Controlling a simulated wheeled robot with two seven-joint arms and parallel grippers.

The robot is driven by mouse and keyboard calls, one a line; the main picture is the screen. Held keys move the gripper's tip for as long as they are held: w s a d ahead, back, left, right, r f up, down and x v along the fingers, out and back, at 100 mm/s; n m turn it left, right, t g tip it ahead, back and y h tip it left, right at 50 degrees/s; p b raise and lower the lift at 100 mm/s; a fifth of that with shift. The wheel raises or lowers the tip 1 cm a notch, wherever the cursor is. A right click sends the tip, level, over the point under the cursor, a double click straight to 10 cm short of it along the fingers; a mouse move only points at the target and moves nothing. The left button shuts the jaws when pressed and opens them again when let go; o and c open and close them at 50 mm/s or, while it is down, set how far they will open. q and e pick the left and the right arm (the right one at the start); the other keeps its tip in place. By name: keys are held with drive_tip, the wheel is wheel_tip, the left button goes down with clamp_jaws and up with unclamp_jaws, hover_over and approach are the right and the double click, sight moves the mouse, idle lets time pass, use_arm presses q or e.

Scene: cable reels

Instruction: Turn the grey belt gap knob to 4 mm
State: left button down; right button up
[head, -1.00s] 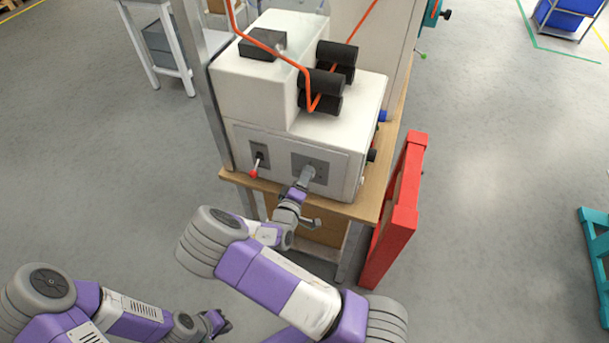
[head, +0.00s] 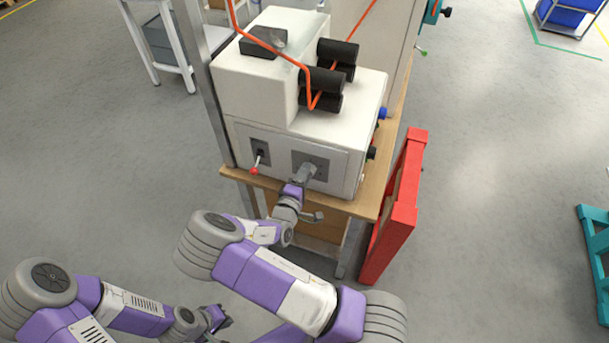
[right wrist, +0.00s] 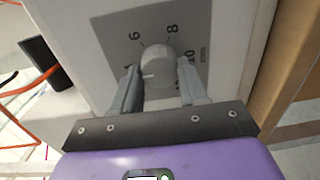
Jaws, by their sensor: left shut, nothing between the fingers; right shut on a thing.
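The grey round knob (right wrist: 157,60) sits on a grey dial plate (right wrist: 105,40) on the front of the white machine (head: 250,90). In the right wrist view the numbers 6, 8 and 10 show around it, with another mark partly hidden by the left finger. A short white line on the knob points left, toward that finger. My right gripper (right wrist: 160,75) is shut on the knob, one finger on each side; in the head view it (head: 308,172) hides most of the knob. My left gripper (head: 224,318) is shut and empty, low and away from the machine.
A red-tipped lever (head: 255,168) is left of the dial plate. Black rollers (head: 322,82) and an orange cable (head: 262,43) are above. A red frame (head: 402,215) stands right of the wooden table (head: 375,200). Open floor lies to the right.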

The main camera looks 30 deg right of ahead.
drive_tip(key=o, duration=1.1)
drive_tip(key=shift+c, duration=0.2)
drive_tip(key=v, duration=0.7)
drive_tip(key=shift+s+a, duration=0.2)
drive_tip(key=shift+a, duration=0.05)
drive_tip(key=s+a+f+m+g+y+b, duration=0.1)
drive_tip(key=s+f+m+g+y, duration=0.3)
drive_tip(key=f, duration=0.6)
drive_tip(key=s+a+f+m+g+y+b, duration=0.1)
drive_tip(key=s+f+g+y, duration=0.35)
drive_tip(key=f, duration=0.65)
drive_tip(key=s+a+m+g+y+b, duration=0.2)
drive_tip(key=s+a+m+y, duration=0.3)
drive_tip(key=s+a+y, duration=0.4)
drive_tip(key=a, duration=0.3)
drive_tip(key=shift+s+f+m, duration=0.15)
drive_tip(key=shift+f+m, duration=0.05)
drive_tip(key=shift+m, duration=0.1)
